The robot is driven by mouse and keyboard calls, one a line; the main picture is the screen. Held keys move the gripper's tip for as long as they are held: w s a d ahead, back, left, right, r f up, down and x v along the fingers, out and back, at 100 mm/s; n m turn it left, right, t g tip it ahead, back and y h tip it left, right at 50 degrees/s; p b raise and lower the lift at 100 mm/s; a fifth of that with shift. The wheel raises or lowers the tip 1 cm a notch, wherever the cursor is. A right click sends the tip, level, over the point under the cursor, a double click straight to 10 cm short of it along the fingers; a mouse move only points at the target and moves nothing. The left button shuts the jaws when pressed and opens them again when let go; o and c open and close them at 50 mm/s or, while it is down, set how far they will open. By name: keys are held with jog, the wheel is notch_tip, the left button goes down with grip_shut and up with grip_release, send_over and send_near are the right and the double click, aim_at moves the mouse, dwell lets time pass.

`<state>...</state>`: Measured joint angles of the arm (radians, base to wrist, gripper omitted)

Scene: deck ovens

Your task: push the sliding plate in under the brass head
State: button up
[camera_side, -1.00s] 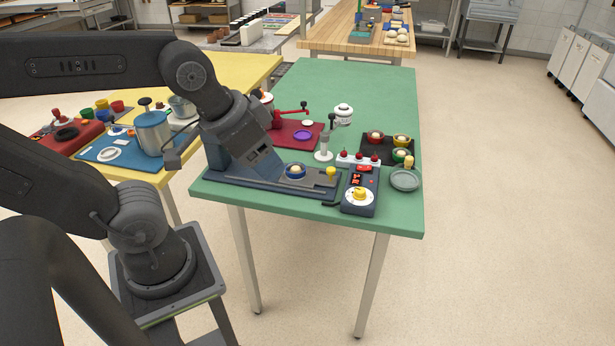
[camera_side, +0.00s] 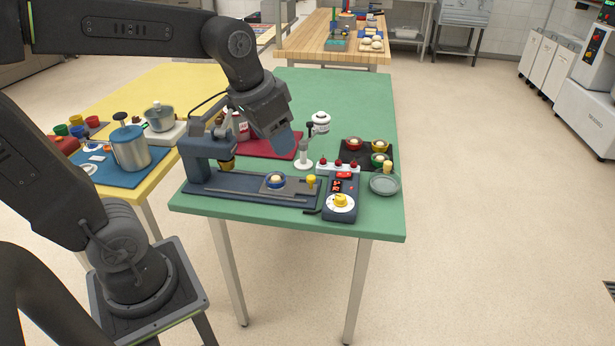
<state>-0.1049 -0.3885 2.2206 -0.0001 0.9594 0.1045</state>
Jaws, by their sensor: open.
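The press is a dark blue frame (camera_side: 198,160) with a long base, on the green table. Its brass head (camera_side: 227,163) hangs at the left end of the base. The grey sliding plate (camera_side: 294,187) is at the right part of the base, clear of the brass head. It carries a blue-rimmed cup (camera_side: 275,181) with a pale filling and has a yellow knob (camera_side: 311,180) at its right end. My gripper (camera_side: 284,147) is open, pointing down above and behind the plate, apart from it. Its fingertips are hard to make out.
A white strip with red buttons (camera_side: 338,168) lies behind. A dark tray of bowls (camera_side: 365,146), a grey dish (camera_side: 384,184) and a white-topped stand (camera_side: 303,163) are nearby.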

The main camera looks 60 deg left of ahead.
jog(key=w+a+f+g, duration=0.1)
jog(key=w+a+f, duration=0.1)
jog(key=w+a, duration=0.3)
jog(key=w+a+f+g, duration=0.1)
jog(key=w+a+f, duration=0.15)
jog(key=w, duration=0.45)
jog(key=g, duration=0.2)
send_over(310, 177)
notch_tip(310, 177, down, 7)
notch_tip(310, 177, down, 14)
jog(key=shift+w+r, duration=0.15)
jog(key=shift+c, duration=0.5)
grip_shut()
